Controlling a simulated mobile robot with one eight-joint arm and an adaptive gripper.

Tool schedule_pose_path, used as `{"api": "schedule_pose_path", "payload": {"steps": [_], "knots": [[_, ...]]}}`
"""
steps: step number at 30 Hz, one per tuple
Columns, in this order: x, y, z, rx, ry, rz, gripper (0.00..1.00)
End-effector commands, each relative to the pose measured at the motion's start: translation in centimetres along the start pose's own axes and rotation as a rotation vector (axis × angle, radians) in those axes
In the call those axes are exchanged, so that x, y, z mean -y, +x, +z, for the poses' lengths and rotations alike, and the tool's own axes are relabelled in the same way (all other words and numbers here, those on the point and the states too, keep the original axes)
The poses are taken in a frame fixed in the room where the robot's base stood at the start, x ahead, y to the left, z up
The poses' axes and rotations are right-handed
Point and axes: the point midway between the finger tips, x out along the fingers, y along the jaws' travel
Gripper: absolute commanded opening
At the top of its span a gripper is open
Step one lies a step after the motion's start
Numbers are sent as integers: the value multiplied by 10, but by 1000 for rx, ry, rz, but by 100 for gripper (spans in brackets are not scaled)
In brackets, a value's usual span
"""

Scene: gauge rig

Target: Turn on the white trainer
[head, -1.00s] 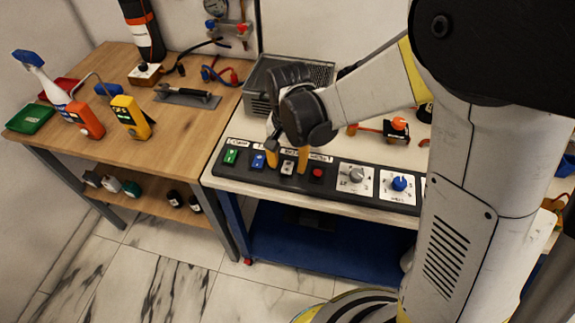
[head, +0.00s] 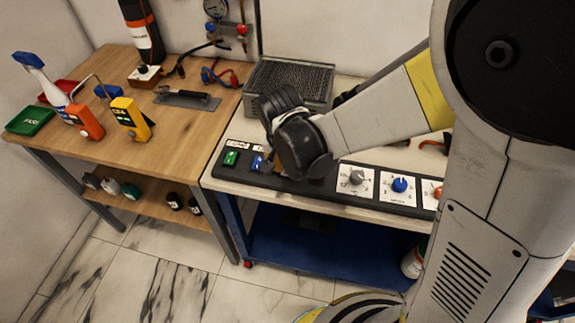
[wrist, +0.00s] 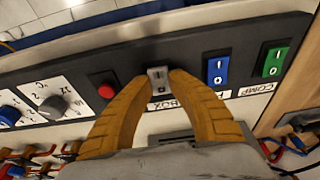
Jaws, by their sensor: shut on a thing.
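A small white rocker switch (wrist: 158,87) sits on the black control panel (wrist: 190,50) in the wrist view, between a red button and a blue switch. My gripper (wrist: 160,77) has its two orange fingers at either side of this switch, shut on it. In the head view my gripper (head: 277,171) is down at the panel and covers the white switch. The label by the switch is partly hidden by a finger; "BOX" is readable. I cannot tell the switch's on or off position.
Close beside are a blue switch (wrist: 218,71), a green switch (wrist: 275,61) and a red button (wrist: 106,90). Dials (head: 357,177) lie farther along the panel. A metal grille box (head: 292,82) stands behind. A wooden bench (head: 165,125) is at left.

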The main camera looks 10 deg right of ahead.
Motion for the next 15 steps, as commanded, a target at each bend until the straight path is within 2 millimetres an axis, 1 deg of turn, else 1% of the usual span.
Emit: {"api": "schedule_pose_path", "payload": {"steps": [1, 9, 10, 11, 12, 15], "knots": [[-1, 1, 3, -21, -3, 0, 0], [0, 0, 2, -34, 0, -1, 0], [0, 1, 2, -34, 0, 0, 25], [0, 1, 2, -34, 0, 0, 34], [0, 0, 2, -34, 0, 0, 47], [0, 0, 2, -34, 0, -1, 47]]}}
